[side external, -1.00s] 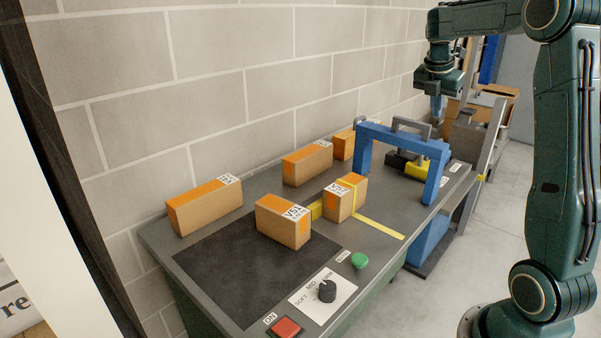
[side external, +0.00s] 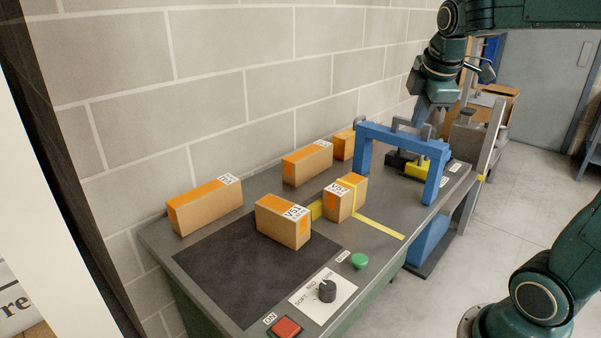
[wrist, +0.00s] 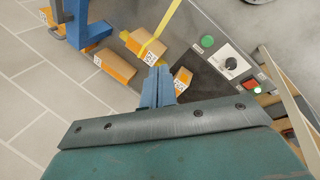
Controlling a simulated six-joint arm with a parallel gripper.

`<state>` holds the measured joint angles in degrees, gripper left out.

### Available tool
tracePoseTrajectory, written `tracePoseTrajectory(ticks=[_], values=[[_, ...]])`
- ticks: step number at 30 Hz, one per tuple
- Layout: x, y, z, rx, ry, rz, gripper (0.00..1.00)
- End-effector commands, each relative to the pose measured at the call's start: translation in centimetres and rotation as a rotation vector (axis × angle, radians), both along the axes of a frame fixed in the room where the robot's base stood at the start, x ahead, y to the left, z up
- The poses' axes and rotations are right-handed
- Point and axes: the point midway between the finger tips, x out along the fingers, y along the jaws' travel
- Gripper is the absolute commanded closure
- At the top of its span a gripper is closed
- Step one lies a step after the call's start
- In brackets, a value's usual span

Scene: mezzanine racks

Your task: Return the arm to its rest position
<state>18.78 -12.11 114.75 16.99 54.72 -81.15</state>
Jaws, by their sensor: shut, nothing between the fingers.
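My gripper (side external: 424,112) is at the upper right in the side view, above and behind the blue arch (side external: 402,138) of the strapping bench. It is tilted and clear of the boxes. In the wrist view its blue fingers (wrist: 158,88) are together with nothing between them. A carton with a yellow strap around it (side external: 343,198) stands by the yellow band on the bench; it also shows in the wrist view (wrist: 146,46). My elbow runs out of the side view.
The grey bench (side external: 225,225) carries several other cartons, one in front (side external: 284,221). A green button (side external: 359,261), a dial (side external: 327,291) and a red button (side external: 286,328) line its near edge. A block wall (side external: 220,80) stands behind. Open floor (side external: 500,215) lies right.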

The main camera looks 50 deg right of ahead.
Motion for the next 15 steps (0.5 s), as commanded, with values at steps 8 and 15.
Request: tracePoseTrajectory(ticks=[8,15], values=[[-2.9,5.4,-0.6,0.135,-0.13,-0.183,1.0],[-5.9,9.4,-1.9,0.272,-0.214,-0.348,1.0]])
